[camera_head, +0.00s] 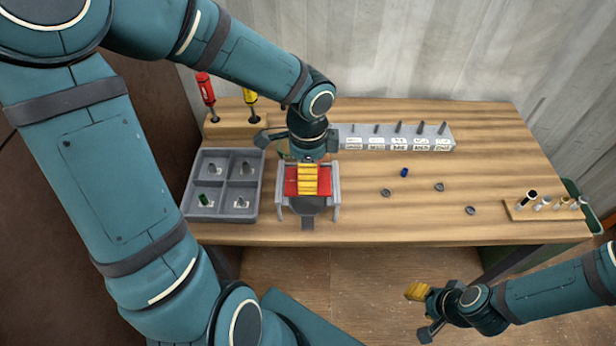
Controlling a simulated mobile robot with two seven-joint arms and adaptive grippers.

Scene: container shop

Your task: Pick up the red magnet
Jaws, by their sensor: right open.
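My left gripper (307,165) points down over a grey frame (280,202) with side walls, at the table's front left. A yellow finger pad covers the middle of a red surface (324,182) in that frame. I cannot tell whether this red is the magnet or part of the frame, or whether the gripper touches it. The jaw gap is hidden. No separate red magnet shows clearly. A small blue cylinder (404,172) lies on the table, and a green one (203,200) is in the tray. My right gripper (420,312) is open and empty, low in front of the table.
A grey four-compartment tray (223,217) stands left of the frame. Behind it, a wooden block (226,130) holds red and yellow screwdrivers. A labelled peg rack (440,135) is at the back. Small dark rings lie mid-table; a rack (516,210) with cylinders stands right.

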